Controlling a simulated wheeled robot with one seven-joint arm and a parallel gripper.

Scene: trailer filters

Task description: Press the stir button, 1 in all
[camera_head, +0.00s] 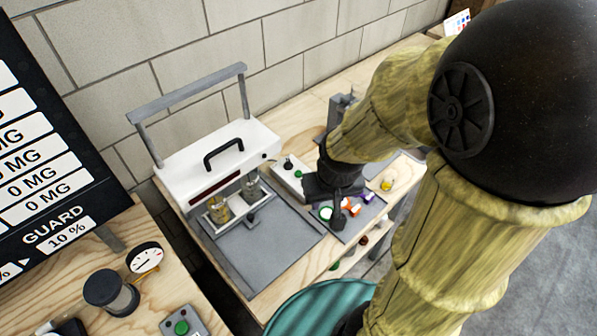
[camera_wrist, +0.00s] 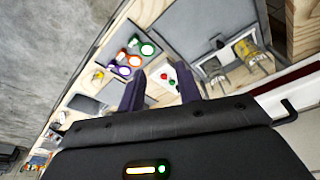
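A small pale control box (camera_head: 285,181) with a green button (camera_head: 298,174) and a dark knob stands beside the white machine. In the wrist view, a white box (camera_wrist: 157,85) with red and green buttons (camera_wrist: 164,86) shows between my fingers. I cannot read a stir label on either. A second grey box with a green button (camera_head: 181,327) sits on the near left table. My gripper (camera_head: 337,195) hangs over the bench just right of the pale box. In the wrist view its two dark fingers (camera_wrist: 160,75) are apart with nothing between them; contact with a button is not visible.
The white machine (camera_head: 205,165) has a handle, a frame and two jars (camera_head: 218,210) in front. A grey tray (camera_head: 262,252) lies before it. Coloured round pieces (camera_head: 355,209) lie right of it. A gauge (camera_head: 144,258) and dark cylinder (camera_head: 110,290) stand at left.

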